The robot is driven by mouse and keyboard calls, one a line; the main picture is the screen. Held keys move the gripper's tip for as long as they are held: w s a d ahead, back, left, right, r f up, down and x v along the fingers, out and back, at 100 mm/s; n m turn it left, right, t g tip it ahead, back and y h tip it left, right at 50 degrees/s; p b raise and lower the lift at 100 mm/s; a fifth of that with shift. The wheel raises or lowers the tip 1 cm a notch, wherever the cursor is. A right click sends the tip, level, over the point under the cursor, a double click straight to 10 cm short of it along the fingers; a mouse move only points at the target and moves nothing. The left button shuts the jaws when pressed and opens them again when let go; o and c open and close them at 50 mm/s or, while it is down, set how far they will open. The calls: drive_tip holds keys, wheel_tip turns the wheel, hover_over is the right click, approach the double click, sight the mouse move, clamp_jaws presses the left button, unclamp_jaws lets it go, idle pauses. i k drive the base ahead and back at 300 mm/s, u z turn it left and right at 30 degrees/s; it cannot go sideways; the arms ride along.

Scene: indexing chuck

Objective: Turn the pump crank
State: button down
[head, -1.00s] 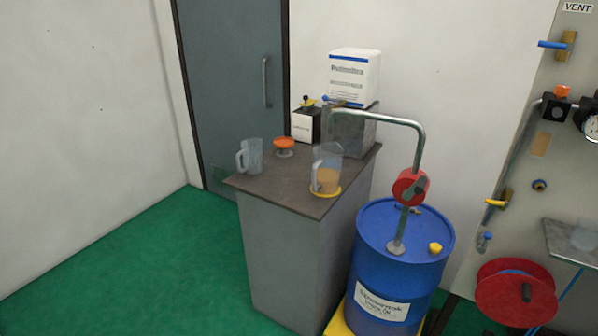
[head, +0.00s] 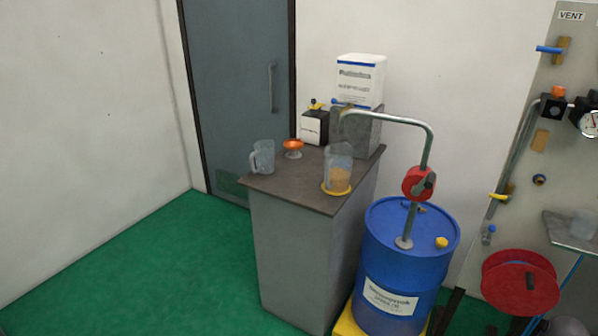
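The pump is a red rotary body (head: 419,183) on a grey pipe above a blue drum (head: 404,275). A dark crank piece (head: 426,184) shows on the pump's face, small and hard to make out. The pump's spout pipe (head: 390,119) bends left over the cabinet. A clear jug (head: 338,166) holding amber liquid stands on a yellow disc (head: 337,189) below the spout end. My gripper is not in view.
A panel with valves (head: 540,150) and a red reel (head: 520,283) stands right. Green floor (head: 170,265) is clear at left.

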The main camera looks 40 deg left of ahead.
sight(427, 182)
drive_tip(key=u, duration=0.85)
drive_tip(key=k, duration=1)
drive_tip(key=z, duration=0.05)
drive_tip(key=i, duration=0.8)
drive_tip(key=u, duration=0.05)
